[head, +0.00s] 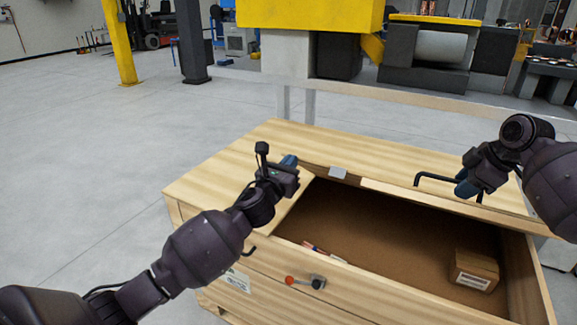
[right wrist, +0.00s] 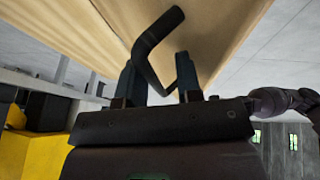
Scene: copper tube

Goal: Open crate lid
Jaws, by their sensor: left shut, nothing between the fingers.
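The wooden crate (head: 375,296) stands in front of me with its top partly open and its inside showing. The pale wooden lid (head: 330,150) lies across the back and left of the opening. A bent black handle (head: 432,178) is at the lid's right part. My right gripper (head: 465,188) is at this handle. In the right wrist view the handle (right wrist: 148,60) passes between the two spread fingers (right wrist: 156,80), with gaps beside it. My left gripper (head: 289,162) is shut and empty over the lid's left part; whether it touches the wood is unclear.
Inside the crate are a small cardboard box (head: 474,270) at the right and thin items (head: 322,252) at the left. A red-knobbed latch (head: 305,282) sits on the front. Yellow machinery (head: 310,14) stands behind. The floor (head: 90,130) at left is clear.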

